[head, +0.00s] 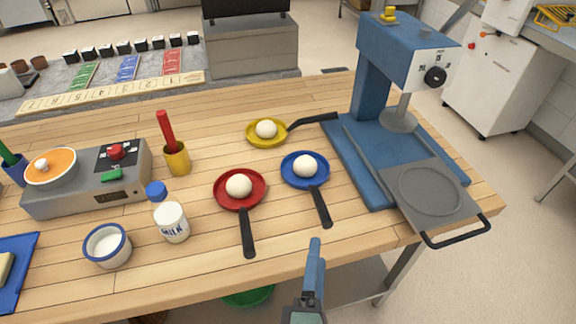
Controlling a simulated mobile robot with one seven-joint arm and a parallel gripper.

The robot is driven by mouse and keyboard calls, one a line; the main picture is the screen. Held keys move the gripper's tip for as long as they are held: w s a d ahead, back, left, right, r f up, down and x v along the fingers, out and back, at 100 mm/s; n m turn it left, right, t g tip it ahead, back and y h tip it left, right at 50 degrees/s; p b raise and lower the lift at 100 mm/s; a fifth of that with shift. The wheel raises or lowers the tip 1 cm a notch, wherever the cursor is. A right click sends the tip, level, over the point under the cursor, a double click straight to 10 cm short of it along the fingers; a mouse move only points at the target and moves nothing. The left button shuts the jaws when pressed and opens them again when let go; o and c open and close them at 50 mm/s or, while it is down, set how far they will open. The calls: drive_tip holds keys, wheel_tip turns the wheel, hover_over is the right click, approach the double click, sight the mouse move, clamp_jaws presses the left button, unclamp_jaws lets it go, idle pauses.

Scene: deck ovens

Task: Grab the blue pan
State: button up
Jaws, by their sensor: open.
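The blue pan (288,175) lies on the wooden table, right of centre in the head view. It carries a white ball-like item (305,166), and its black handle (321,207) points toward the table's front edge. My gripper (314,262) shows at the bottom of the view, apart from the pan and nearer to me than the handle's end. It is seen nearly edge-on, open, with nothing visible in it. The pan and handle are fully in view.
A red pan (222,202) sits close left, a yellow pan (252,139) behind; each holds a white ball. A blue machine (367,85) with a grey round plate (430,190) stands right. A milk bottle (172,221) and white cup (108,258) stand left. The front table strip (282,245) is clear.

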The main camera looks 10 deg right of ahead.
sight(323, 205)
drive_tip(key=p+x, duration=0.1)
drive_tip(key=x, duration=0.6)
drive_tip(key=shift+w+d, duration=0.2)
drive_tip(key=shift+w, duration=0.1)
drive_tip(key=shift+p+x, duration=0.4)
drive_tip(key=shift+x, duration=2.2)
drive_tip(key=shift+a+f, duration=0.1)
drive_tip(key=shift+a, duration=0.05)
drive_tip(key=shift+c, duration=0.2)
clamp_jaws()
